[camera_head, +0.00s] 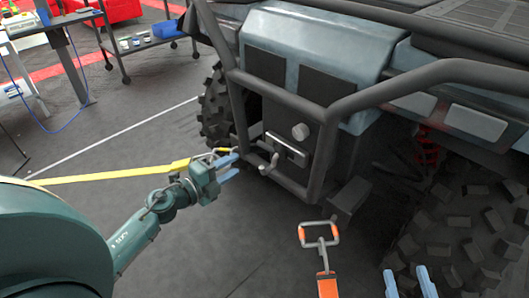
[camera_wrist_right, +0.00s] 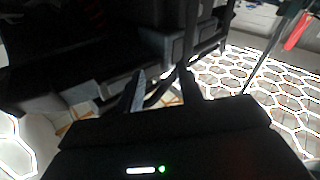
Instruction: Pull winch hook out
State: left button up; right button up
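The winch hook (camera_head: 268,165) is a small grey hook hanging at the left end of the winch plate (camera_head: 287,148), inside the vehicle's tubular front bumper. My left gripper (camera_head: 230,167) is left of the hook, its blue fingertips apart and pointing toward the bumper, with a gap to the hook. My right gripper (camera_head: 408,282) is at the bottom right, its two blue fingertips spread and empty. Its dark fingers also show apart in the right wrist view (camera_wrist_right: 163,92). I cannot make out the winch hook in that view.
An orange-and-grey ratchet handle (camera_head: 320,245) stands in front of the bumper. The large tyre (camera_head: 465,225) is near my right gripper.

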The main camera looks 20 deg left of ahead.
pick_arm(q)
jog(key=b+x, duration=0.1)
jog(key=x, duration=1)
jog(key=shift+b, duration=0.3)
jog(key=shift+w+d, duration=0.1)
jog(key=shift+w, duration=0.05)
grip_shut()
